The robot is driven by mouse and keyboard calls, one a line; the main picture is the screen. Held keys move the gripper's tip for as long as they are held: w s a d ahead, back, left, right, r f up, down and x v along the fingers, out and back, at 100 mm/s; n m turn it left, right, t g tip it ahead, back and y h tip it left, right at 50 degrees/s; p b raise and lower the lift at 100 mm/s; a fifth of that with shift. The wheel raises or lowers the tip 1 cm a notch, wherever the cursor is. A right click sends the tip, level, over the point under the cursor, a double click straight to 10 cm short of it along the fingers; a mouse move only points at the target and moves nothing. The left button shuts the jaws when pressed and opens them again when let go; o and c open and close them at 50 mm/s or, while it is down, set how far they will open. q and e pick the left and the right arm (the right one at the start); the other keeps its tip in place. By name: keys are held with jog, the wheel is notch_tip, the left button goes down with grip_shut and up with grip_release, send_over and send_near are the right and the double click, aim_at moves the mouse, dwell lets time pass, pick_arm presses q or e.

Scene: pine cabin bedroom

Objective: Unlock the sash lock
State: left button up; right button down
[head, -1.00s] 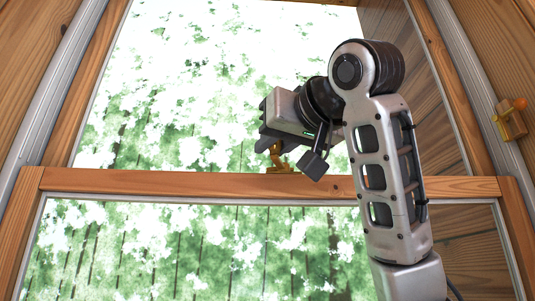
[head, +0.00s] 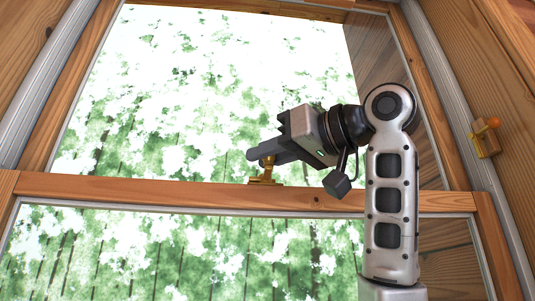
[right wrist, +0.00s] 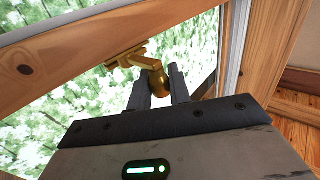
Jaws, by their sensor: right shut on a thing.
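The brass sash lock (head: 264,181) sits on top of the wooden rail across the middle of the window. In the right wrist view, its brass arm and rounded knob (right wrist: 158,84) stick out from the base toward my gripper. My right gripper (head: 257,155) reaches in from the right, just above the rail. Its two dark fingers (right wrist: 160,86) stand on either side of the knob and are shut on it. In the head view the fingers hide the knob and part of the lock's arm. My left gripper is in neither view.
The wooden meeting rail (head: 130,191) runs across the window below the gripper. Glass panes lie above and below it. A small brass latch with an orange knob (head: 486,137) is on the right wall, clear of my arm. The left side is free.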

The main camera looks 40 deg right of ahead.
jog(key=c, duration=1.3)
grip_release()
jog(key=shift+c, duration=0.2)
jog(key=shift+s, duration=0.1)
